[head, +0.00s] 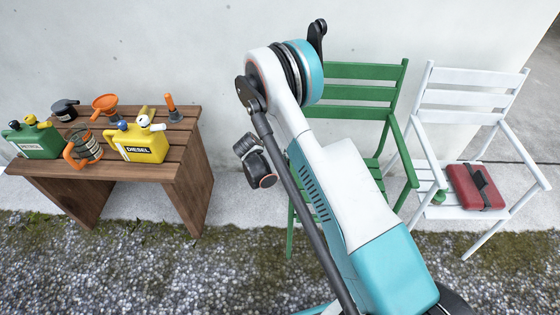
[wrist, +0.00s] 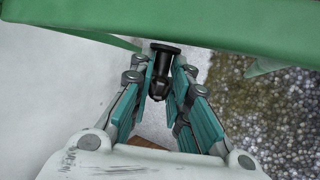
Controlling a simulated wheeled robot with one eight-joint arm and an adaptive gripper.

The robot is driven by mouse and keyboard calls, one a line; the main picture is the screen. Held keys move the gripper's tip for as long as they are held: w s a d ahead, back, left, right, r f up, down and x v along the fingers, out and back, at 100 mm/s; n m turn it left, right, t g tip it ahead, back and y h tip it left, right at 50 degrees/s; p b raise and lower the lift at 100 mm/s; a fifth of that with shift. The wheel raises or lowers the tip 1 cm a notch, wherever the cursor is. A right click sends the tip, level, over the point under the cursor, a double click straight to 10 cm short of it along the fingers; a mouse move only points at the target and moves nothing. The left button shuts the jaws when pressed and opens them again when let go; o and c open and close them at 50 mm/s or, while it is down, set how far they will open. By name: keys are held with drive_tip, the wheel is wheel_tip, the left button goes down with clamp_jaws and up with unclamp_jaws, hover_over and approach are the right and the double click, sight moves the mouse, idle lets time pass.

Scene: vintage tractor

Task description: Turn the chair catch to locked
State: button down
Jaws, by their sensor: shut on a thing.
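The green chair (head: 350,90) stands against the pale wall in the head view, partly hidden behind my arm. In the wrist view a green chair bar (wrist: 230,25) crosses the top. A black knob (wrist: 161,48), which looks like the chair catch, sits just below this bar. My gripper (wrist: 163,75) has its teal-padded fingers on either side of the black knob and is shut on it. The catch's markings do not show, so I cannot tell its position. My gripper is hidden in the head view.
A white chair (head: 470,100) with a red case (head: 476,187) on its seat stands close on the right. A wooden bench (head: 190,165) with a yellow diesel can (head: 140,142), a green can (head: 35,142) and funnels is at left. Gravel (head: 120,270) in front is clear.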

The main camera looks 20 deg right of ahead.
drive_tip(key=shift+s+f+t, duration=0.1)
drive_tip(key=shift+t, duration=0.5)
drive_tip(key=shift+a+h, duration=0.1)
drive_tip(key=shift+h, duration=0.2)
drive_tip(key=c, duration=1.5)
unclamp_jaws()
drive_tip(key=v, duration=1.2)
drive_tip(key=shift+s, duration=0.1)
